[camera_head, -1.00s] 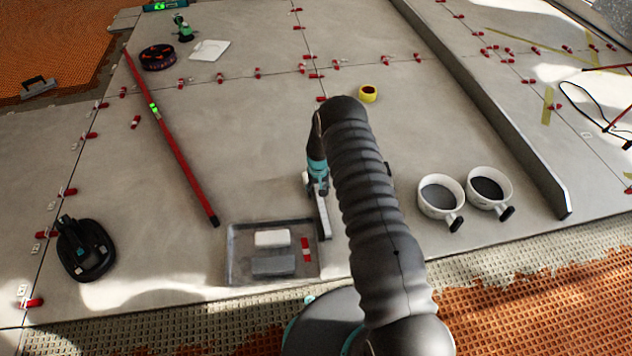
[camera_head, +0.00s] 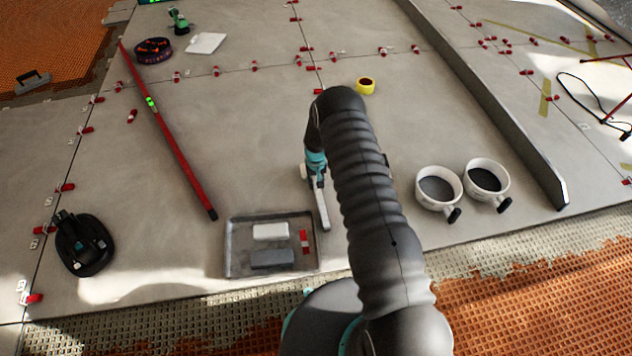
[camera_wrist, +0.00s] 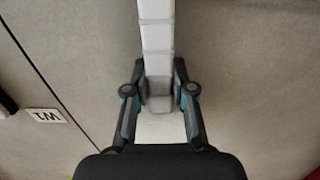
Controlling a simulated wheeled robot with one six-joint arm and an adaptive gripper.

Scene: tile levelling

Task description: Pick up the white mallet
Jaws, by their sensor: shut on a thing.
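The white mallet shows as a long pale bar (camera_wrist: 157,35) that runs from the top of the wrist view down between my fingers. My gripper (camera_wrist: 160,90) has one finger on each side of the bar and is shut on it. In the head view my gripper (camera_head: 316,170) is partly hidden behind my arm. A pale grey-white length of the mallet (camera_head: 323,210) sticks out below it, toward the tray. I cannot tell whether the mallet touches the floor or is just above it.
A grey tray (camera_head: 234,268) with two blocks and a red piece lies close on the left. Two white-rimmed cups (camera_head: 424,196) stand right of my arm. A red level (camera_head: 172,140) lies further left. A yellow tape roll (camera_head: 365,86) lies beyond my gripper. Red clips line the tile joints.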

